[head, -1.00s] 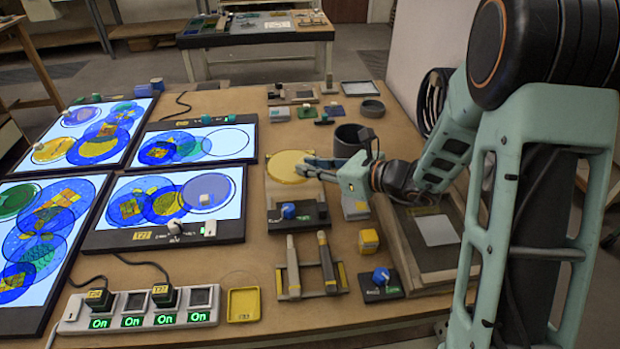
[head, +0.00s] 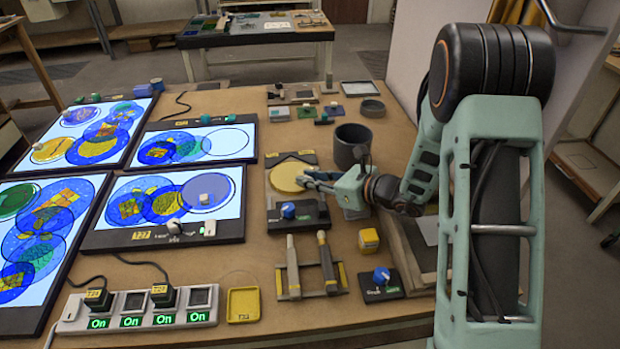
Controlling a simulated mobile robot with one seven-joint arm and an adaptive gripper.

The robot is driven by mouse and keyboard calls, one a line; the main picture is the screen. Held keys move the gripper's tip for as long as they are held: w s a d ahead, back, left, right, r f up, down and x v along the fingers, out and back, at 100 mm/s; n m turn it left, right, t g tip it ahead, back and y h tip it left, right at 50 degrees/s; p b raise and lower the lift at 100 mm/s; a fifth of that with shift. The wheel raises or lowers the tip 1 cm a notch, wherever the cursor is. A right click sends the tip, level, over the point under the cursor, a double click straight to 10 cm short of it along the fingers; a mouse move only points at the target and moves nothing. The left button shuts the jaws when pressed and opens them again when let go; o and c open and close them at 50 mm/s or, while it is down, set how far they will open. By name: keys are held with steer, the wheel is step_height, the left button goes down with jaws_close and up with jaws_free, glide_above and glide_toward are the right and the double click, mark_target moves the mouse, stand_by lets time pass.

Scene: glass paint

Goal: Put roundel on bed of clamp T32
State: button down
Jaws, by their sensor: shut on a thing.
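A yellow round roundel (head: 286,177) lies flat at the fingertips of my gripper (head: 307,180), which is shut on its right edge. The roundel is over the pale bed of a clamp (head: 297,213) with a dark front block and a blue knob. A dark V-shaped stop shows just behind the roundel. The roundel hides much of the bed, and I cannot tell whether it touches the bed or hovers slightly above. The clamp's label is too small to read.
A dark grey cup (head: 352,146) stands close behind my gripper. A yellow block (head: 369,240) and a small blue-knobbed device (head: 382,281) are at the front right. Lit panels (head: 225,228) fill the left.

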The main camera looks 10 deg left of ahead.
steer(key=shift+f, duration=0.2)
steer(key=c, duration=1.8)
jaws_free()
steer(key=shift+r, duration=0.1)
steer(key=shift+c, duration=0.2)
steer(key=shift+r, duration=0.15)
steer(key=shift+d+r, duration=0.15)
steer(key=v, duration=1.1)
steer(key=shift+s+d, duration=0.25)
